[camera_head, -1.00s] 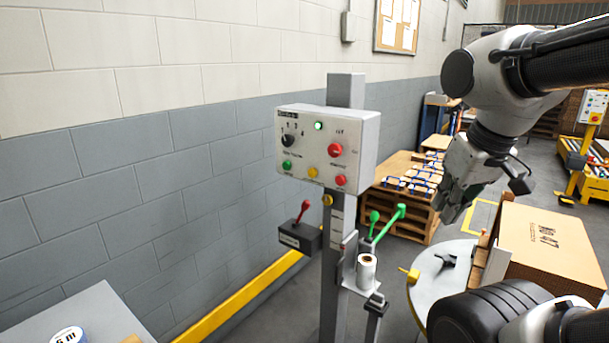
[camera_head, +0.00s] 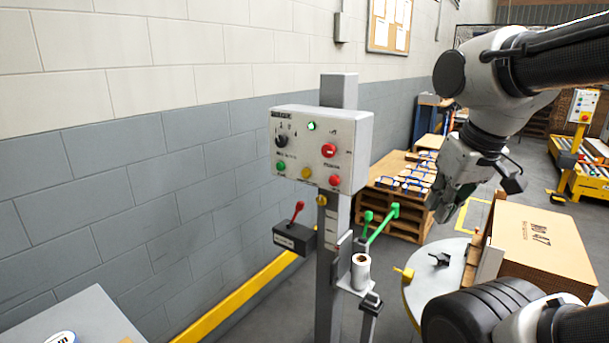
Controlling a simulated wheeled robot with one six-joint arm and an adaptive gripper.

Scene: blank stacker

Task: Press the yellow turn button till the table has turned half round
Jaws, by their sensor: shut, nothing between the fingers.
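The control box (camera_head: 318,145) stands on a grey post in the middle of the view. Its yellow button (camera_head: 306,173) sits in the lower row, between a green button (camera_head: 281,166) and a red one (camera_head: 335,181). Another yellow knob (camera_head: 321,199) is on the post just below the box. The round table (camera_head: 422,294) is at the lower right, partly hidden by my own arm, with a yellow piece (camera_head: 404,273) at its rim. My gripper (camera_head: 440,212) is shut and empty, pointing down, right of the box and apart from it.
A carton (camera_head: 540,245) stands on the round table. A loaded pallet (camera_head: 400,196) stands behind.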

